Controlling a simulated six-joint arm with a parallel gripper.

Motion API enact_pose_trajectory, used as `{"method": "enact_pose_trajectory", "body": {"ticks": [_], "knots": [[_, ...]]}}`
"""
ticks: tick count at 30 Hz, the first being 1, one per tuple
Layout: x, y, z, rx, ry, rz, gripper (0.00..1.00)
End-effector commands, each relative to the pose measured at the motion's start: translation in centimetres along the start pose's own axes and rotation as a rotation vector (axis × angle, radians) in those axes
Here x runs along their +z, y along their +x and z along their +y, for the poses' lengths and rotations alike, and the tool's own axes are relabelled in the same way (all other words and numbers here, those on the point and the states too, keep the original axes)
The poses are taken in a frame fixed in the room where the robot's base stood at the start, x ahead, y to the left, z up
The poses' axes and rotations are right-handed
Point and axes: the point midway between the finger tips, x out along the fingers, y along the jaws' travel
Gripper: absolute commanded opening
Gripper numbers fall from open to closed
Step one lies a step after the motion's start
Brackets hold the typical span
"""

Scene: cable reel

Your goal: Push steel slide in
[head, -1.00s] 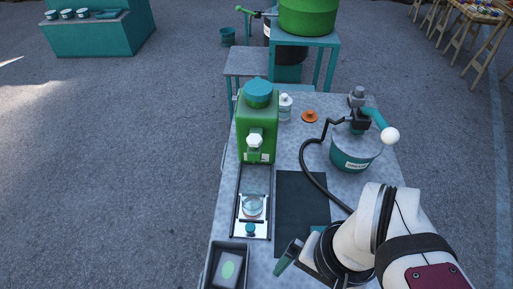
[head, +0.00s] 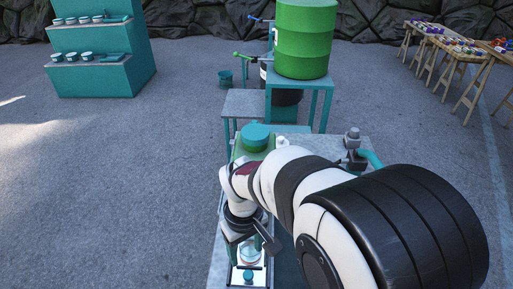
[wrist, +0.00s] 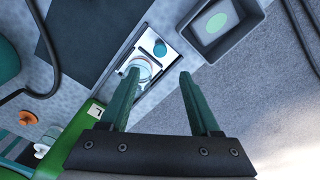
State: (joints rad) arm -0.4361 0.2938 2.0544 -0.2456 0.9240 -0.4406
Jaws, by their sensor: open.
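The steel slide (head: 238,281) is a bright plate with a teal knob (head: 248,275). It lies in a dark-edged track in front of the green machine (wrist: 82,125), and also shows in the wrist view (wrist: 150,35). A round, clear-topped dish (head: 249,254) sits on the slide between the knob and the machine. My gripper (wrist: 157,75) is open and empty, with its teal fingers apart above the track. In the wrist view the dish shows beside the left fingertip and the knob beyond the tips. I cannot tell the height. My arm hides most of the machine in the head view.
A grey tray (wrist: 240,42) holding a pale green oval stands near the knob end of the track. A dark mat (wrist: 90,30) lies beside the track. A black hose (wrist: 50,60) crosses the table. A teal-topped hopper (head: 256,137) rises behind my arm.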

Motion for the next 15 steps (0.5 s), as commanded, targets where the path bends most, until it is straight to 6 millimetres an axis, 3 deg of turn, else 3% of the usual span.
{"method": "enact_pose_trajectory", "body": {"ticks": [6, 10, 15], "knots": [[0.2, 6.5, 0.0, -0.002, 0.005, -0.007, 0.63], [0.2, 8.9, 0.0, -0.001, 0.005, -0.004, 0.63], [0.1, 10.3, 0.0, -0.001, 0.006, -0.002, 0.63]]}}
